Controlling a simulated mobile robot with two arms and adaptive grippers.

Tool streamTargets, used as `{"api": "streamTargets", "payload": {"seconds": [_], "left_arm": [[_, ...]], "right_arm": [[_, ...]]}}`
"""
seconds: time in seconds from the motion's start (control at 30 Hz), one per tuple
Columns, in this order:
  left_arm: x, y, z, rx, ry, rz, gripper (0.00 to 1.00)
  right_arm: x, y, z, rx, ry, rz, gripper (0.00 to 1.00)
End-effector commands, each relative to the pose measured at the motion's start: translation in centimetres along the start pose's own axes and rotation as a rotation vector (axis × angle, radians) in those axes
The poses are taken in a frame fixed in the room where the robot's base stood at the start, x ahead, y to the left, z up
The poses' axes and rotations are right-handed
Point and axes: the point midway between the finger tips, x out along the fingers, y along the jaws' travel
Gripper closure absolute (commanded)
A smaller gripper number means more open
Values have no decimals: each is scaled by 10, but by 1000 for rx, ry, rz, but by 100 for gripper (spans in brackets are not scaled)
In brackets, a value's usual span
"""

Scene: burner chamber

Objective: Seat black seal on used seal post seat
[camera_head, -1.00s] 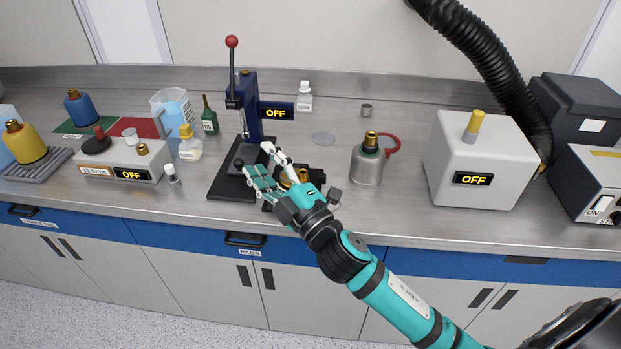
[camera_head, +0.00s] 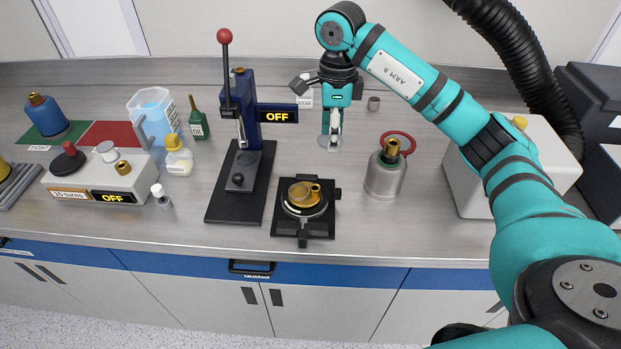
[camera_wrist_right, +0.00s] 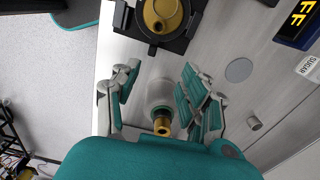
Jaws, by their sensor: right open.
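I cannot make out a black seal in either view. My left gripper is out of view.
A black fixture (camera_head: 287,230) holds a brass part (camera_head: 303,193) at the front. The lever press (camera_head: 249,120) stands left of it. The grey canister with a red loop (camera_head: 384,178) and a white box (camera_head: 470,196) are to the right. A flat grey disc (camera_wrist_right: 239,69) lies on the bench.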

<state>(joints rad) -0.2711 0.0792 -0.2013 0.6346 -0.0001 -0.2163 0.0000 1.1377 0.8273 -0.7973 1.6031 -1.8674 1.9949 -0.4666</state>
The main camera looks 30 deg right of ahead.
Motion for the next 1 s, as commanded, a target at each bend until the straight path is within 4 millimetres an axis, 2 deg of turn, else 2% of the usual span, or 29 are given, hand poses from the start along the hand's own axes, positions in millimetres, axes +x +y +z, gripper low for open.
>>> {"api": "streamTargets", "payload": {"seconds": [0.07, 0.13, 0.33, 0.4, 0.47, 0.6, 0.7, 0.8, 1.0], "left_arm": [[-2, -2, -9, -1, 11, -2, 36], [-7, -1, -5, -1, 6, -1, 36], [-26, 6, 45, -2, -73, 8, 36], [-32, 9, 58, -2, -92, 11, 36], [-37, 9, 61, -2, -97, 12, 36], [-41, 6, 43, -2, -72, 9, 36], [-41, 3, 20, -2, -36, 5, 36], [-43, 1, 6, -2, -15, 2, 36], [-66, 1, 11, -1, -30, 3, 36]], "right_arm": [[4, -1, -5, 5, 20, 0, 56], [15, 0, -6, 4, 21, 4, 56], [58, 1, -6, 4, 18, 6, 56], [73, 1, -6, 2, 18, 6, 56], [86, 1, -6, 3, 18, 5, 56], [108, 0, -5, 2, 14, 3, 56], [117, 0, -5, 2, 14, 1, 56], [121, 0, -6, 3, 14, 2, 56], [146, 1, -10, 4, 15, 6, 56]]}}
